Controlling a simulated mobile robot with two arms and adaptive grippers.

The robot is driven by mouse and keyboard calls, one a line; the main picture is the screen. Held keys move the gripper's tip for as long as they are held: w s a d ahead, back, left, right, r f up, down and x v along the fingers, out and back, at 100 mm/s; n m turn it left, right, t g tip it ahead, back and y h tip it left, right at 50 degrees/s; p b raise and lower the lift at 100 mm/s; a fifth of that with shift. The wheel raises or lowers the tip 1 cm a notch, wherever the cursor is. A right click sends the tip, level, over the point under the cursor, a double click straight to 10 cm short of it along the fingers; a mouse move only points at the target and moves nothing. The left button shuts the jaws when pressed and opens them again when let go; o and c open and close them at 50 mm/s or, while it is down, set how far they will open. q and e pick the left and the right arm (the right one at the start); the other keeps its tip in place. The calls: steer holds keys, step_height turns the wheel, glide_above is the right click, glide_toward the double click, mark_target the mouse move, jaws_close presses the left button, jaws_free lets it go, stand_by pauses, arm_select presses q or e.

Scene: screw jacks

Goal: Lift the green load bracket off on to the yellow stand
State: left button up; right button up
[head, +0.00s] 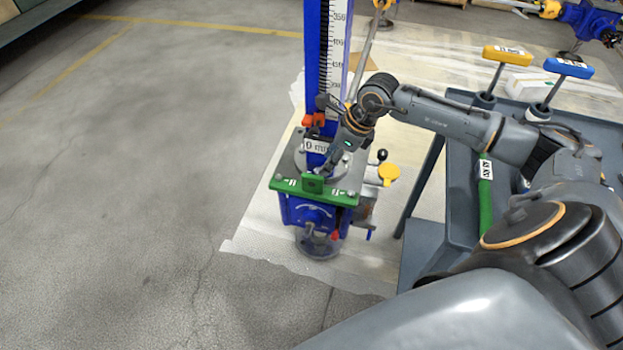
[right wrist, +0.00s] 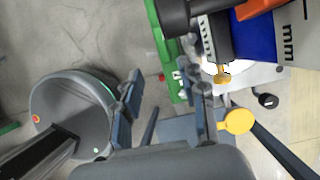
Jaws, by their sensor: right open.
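The green load bracket (head: 342,197) is a bar along the front edge of the plate on the blue screw jack (head: 312,214), with a raised block at its middle. Part of it shows in the right wrist view (right wrist: 158,45). My right gripper (head: 327,167) reaches in from the right above the plate, just behind the bracket. Its jaws are apart in the right wrist view (right wrist: 163,98), with nothing visibly held. A yellow round-topped piece (head: 389,174) shows right of the plate; I cannot tell if it is the yellow stand. My left gripper is not in view.
A tall blue column (head: 316,60) with a white scale rises behind the plate, close to my right gripper. A grey cart (head: 462,165) at right carries yellow-handled (head: 507,54) and blue-handled (head: 568,68) tools and a green bar (head: 486,205). Floor at left is clear.

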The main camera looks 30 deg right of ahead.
mark_target(312, 176)
steer(key=x, duration=0.4)
steer(key=b+x, duration=0.1)
steer(key=x, duration=0.2)
steer(key=shift+w, duration=0.4)
steer(key=shift+w+a+f, duration=0.1)
steer(key=shift+a+f, duration=0.05)
steer(key=shift+f, duration=0.1)
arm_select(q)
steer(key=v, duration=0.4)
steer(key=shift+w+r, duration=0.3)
arm_select(e)
jaws_close()
steer(key=shift+w+r, duration=0.1)
steer(key=shift+r, duration=0.1)
